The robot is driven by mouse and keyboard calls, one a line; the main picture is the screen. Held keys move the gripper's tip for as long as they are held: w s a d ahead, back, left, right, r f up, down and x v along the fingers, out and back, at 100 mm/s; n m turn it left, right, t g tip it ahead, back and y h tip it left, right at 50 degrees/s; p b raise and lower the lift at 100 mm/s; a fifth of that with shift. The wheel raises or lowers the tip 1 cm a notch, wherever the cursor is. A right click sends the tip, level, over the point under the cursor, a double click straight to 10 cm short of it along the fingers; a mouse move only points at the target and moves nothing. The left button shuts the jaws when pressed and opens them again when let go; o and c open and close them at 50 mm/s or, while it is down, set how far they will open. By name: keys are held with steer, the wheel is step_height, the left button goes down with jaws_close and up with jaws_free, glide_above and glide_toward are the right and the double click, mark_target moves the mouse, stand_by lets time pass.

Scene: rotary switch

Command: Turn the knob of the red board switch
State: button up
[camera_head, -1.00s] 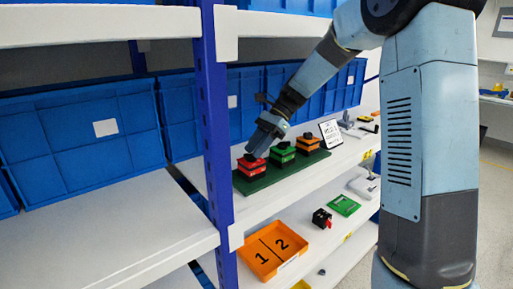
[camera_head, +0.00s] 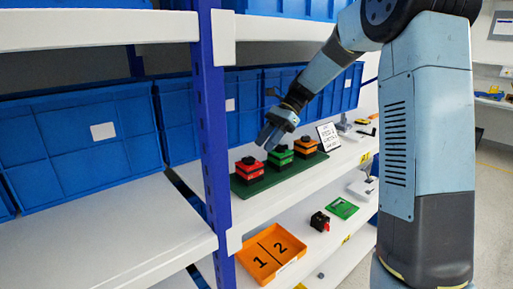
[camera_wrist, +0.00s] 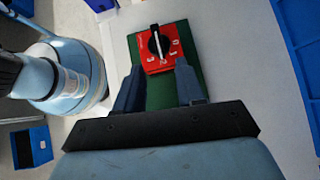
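The red board switch (camera_head: 249,172) sits at the left end of a dark green board (camera_head: 268,181) on the middle shelf. Its black knob (camera_wrist: 155,42) shows in the wrist view on the red face (camera_wrist: 165,61), with a white line on it and digits beside it. My gripper (camera_head: 268,145) is above and behind the switches, clear of the red one. In the wrist view my gripper (camera_wrist: 159,76) is open, its two fingers apart with nothing between them. The knob lies just beyond the fingertips in that picture, apart from them.
A green switch (camera_head: 280,159) and an orange switch (camera_head: 305,149) stand to the right on the same board. A blue upright (camera_head: 213,130) stands left of it. Blue bins (camera_head: 105,130) line the back. An orange tray (camera_head: 258,268) lies on the shelf below.

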steer(key=w+d, duration=0.1)
steer(key=d, duration=0.1)
steer(key=w+d, duration=0.2)
steer(key=d, duration=0.1)
steer(key=w+d, duration=0.1)
steer(key=d, duration=0.2)
steer(key=shift+w+d, duration=0.15)
steer(key=shift+w, duration=0.15)
